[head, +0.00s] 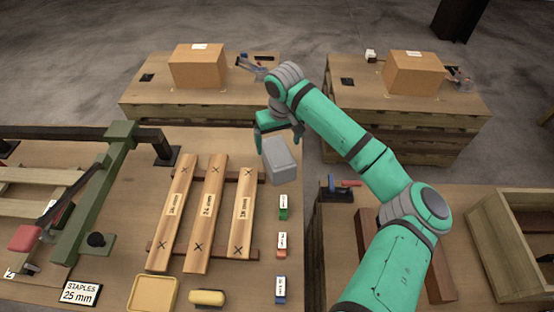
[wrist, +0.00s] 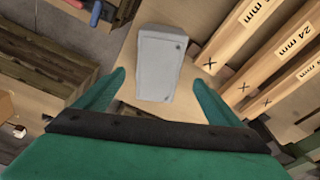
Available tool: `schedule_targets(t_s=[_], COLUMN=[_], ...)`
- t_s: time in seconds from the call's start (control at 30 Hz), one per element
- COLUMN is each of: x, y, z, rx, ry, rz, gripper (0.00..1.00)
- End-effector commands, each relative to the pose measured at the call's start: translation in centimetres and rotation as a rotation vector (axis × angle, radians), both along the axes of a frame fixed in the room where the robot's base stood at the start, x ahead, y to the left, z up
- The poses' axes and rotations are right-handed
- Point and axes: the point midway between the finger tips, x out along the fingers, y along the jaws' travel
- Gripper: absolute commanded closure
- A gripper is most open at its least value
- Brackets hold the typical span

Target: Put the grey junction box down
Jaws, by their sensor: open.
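The grey junction box (head: 279,161) is at the right edge of the left worktable (head: 262,280), just right of the marked planks, and appears to rest on the tabletop. My gripper (head: 279,141) is open just behind it in the head view, with one finger on each side of its far end. In the wrist view the grey junction box (wrist: 160,62) lies between and beyond the spread fingertips (wrist: 160,80), with visible gaps on both sides. The underside of the box is hidden.
Three marked planks (head: 208,215) lie left of the box. Small labelled blocks (head: 282,210) line the table's right side. A dark gap separates this table from the right one, which holds a wooden crate (head: 515,240). Cardboard boxes (head: 198,66) stand on pallets behind.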

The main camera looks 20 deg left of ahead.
Motion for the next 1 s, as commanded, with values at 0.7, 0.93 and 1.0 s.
schedule_targets(t_s=[0.7,0.93,1.0], x=[0.9,0.9,1.0], y=[0.5,0.4,0.4], z=[-4.5,-4.4,-4.3], rx=[0.0,0.0,0.001], ry=[0.0,0.0,-0.003], rz=[0.006,0.005,0.005], gripper=[0.33,0.88,0.96])
